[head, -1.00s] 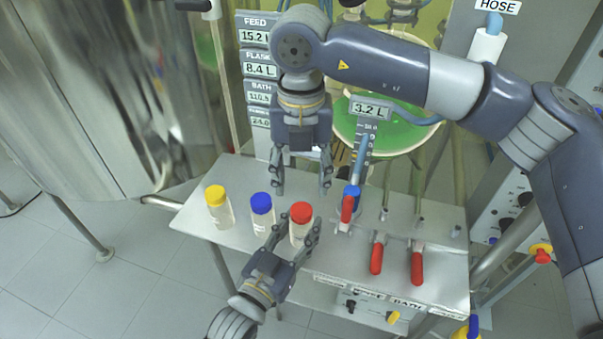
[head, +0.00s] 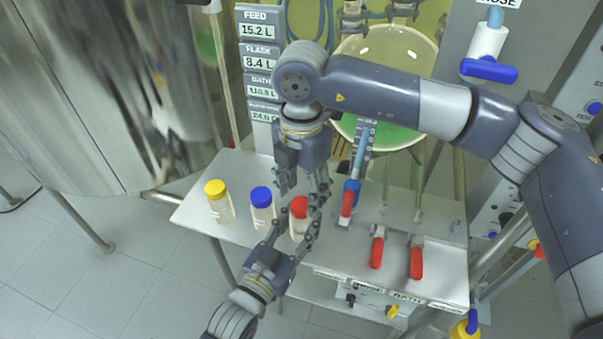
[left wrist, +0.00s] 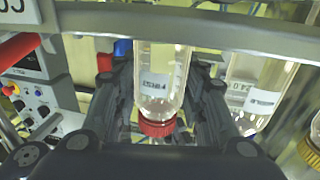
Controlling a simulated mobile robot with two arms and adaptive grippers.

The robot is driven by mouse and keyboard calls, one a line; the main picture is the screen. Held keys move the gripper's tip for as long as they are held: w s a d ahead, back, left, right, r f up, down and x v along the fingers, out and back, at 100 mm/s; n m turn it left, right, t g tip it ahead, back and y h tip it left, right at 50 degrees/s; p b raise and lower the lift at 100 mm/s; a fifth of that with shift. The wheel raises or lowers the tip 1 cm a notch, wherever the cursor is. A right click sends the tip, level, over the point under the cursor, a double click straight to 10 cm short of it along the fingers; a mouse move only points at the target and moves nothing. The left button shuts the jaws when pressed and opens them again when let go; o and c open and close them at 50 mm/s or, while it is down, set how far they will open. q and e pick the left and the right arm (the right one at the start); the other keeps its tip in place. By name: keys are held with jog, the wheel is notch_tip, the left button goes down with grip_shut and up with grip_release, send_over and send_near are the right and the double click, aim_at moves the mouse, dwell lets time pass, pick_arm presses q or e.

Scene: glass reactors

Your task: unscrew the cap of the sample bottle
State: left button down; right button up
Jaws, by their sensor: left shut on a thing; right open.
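The red-capped bottle (head: 298,228) stands upright on the steel shelf, with a clear body and a label. My left gripper (head: 296,226) is shut on its body from the front. In the left wrist view the bottle (left wrist: 160,85) shows upside down between the fingers, with its red cap (left wrist: 157,127) lowest in the picture. My right gripper (head: 302,197) is open and points down over the red cap (head: 299,206). One of its fingers partly covers the cap's right side, and I cannot tell whether it touches.
A blue-capped bottle (head: 262,208) and a yellow-capped bottle (head: 219,203) stand to the left on the shelf (head: 195,217). A blue and red valve (head: 349,197) is close on the right, with red handles (head: 377,252) beyond. A steel vessel fills the far left.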

aim_at(302, 207)
jog(key=shift+f, duration=1.4)
jog(key=c, duration=1.1)
